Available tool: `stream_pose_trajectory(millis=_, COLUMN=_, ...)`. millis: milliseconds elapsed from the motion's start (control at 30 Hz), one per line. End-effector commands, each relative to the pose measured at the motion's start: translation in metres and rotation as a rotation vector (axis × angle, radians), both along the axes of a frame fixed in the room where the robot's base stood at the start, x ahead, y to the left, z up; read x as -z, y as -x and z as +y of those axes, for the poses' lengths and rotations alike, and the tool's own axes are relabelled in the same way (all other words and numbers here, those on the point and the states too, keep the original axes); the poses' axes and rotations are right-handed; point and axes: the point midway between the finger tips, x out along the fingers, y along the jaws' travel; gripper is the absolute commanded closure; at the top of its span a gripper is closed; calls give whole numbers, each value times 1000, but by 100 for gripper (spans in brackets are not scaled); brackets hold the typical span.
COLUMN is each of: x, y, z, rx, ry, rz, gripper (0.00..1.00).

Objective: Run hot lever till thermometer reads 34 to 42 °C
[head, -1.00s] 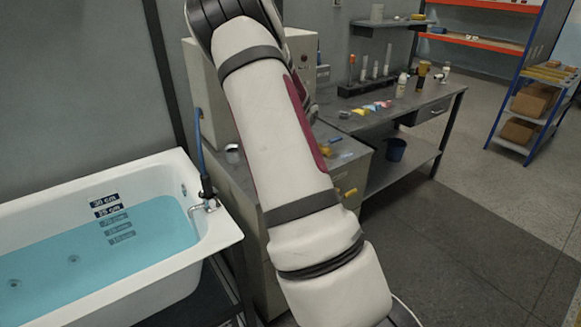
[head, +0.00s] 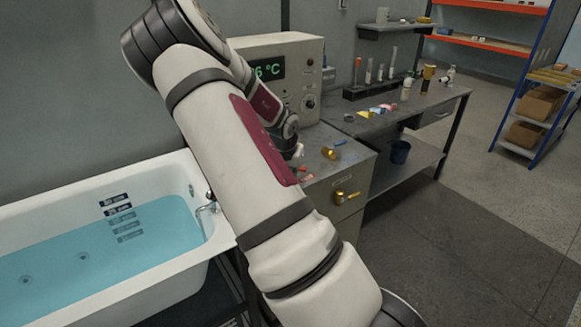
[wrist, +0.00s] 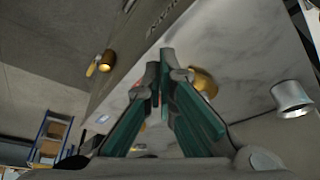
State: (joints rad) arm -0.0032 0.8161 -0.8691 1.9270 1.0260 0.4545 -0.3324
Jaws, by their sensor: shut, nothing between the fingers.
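A green readout (head: 267,69) on the front of a beige box ends in "6 °C" in the head view; my arm hides its left part. The white bathtub (head: 95,300) holds blue water, with a chrome tap (head: 207,208) at its right end. I cannot tell which part is the hot lever. A brass piece (head: 328,153) lies on the grey cabinet top, and a brass handle (head: 348,196) projects from its front. My gripper (wrist: 158,65) is shut and empty in the wrist view, near a brass piece (wrist: 203,82).
A chrome cup-shaped piece (wrist: 292,98) stands right of my fingers in the wrist view. A workbench (head: 375,120) with tubes and bottles stands behind the cabinet. Open floor (head: 460,220) lies to the right.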

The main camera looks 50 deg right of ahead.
Motion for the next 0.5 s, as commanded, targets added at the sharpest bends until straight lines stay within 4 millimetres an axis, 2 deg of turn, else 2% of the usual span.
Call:
stream_pose_trajectory(millis=133, x=28, y=-2, z=-11, rx=2, ry=0, rz=3, gripper=100)
stream_pose_trajectory(millis=300, x=25, y=-13, z=-33, rx=0, ry=3, rz=1, gripper=100)
stream_pose_trajectory(millis=500, x=25, y=-19, z=-44, rx=0, ry=0, rz=0, gripper=100)
